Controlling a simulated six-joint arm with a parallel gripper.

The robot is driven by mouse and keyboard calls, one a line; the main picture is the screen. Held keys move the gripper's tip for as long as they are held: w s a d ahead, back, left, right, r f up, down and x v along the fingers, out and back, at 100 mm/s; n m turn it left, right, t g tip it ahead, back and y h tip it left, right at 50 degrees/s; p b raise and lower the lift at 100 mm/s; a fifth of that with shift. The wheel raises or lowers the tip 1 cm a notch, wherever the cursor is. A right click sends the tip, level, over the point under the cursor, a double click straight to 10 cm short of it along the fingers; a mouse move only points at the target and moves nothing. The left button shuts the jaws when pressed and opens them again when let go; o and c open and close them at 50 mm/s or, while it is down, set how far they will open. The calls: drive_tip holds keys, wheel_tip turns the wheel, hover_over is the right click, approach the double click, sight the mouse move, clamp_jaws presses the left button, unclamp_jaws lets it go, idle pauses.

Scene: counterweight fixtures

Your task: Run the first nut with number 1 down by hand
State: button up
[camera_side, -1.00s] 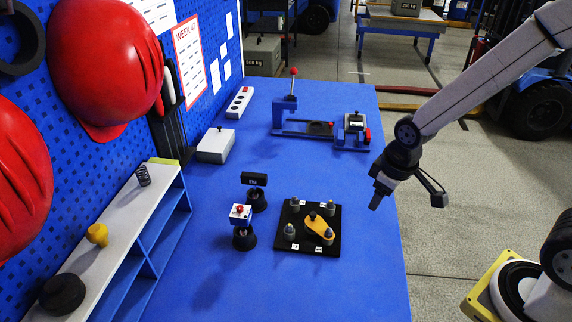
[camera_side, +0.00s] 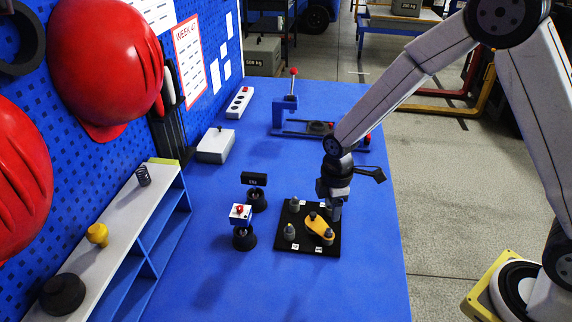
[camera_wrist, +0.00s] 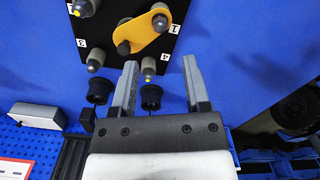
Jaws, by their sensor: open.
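A black plate (camera_side: 308,240) on the blue table carries several grey posts and a yellow-orange clamp piece (camera_side: 317,225). In the wrist view the plate shows at the top with white number labels. The label 1 (camera_wrist: 175,29) is beside the post (camera_wrist: 160,20) at the right end of the orange piece (camera_wrist: 140,33). My gripper (camera_side: 334,216) is over the plate's far right corner, pointing down. It hides the post there. In the wrist view my gripper (camera_wrist: 159,66) is open, with a yellow-tipped grey post (camera_wrist: 148,65) seen between the fingers. I cannot tell how high the fingertips are above it.
Two small stands (camera_side: 244,238) (camera_side: 258,201) are left of the plate. A blue fixture (camera_side: 285,118) stands behind, a white box (camera_side: 215,145) at back left. A shelf (camera_side: 118,225) borders the left. The front table area is clear.

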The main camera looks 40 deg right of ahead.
sight(329, 229)
drive_tip(key=shift+f, duration=0.1)
drive_tip(key=shift+f, duration=3.75)
drive_tip(key=shift+c, duration=0.2)
clamp_jaws()
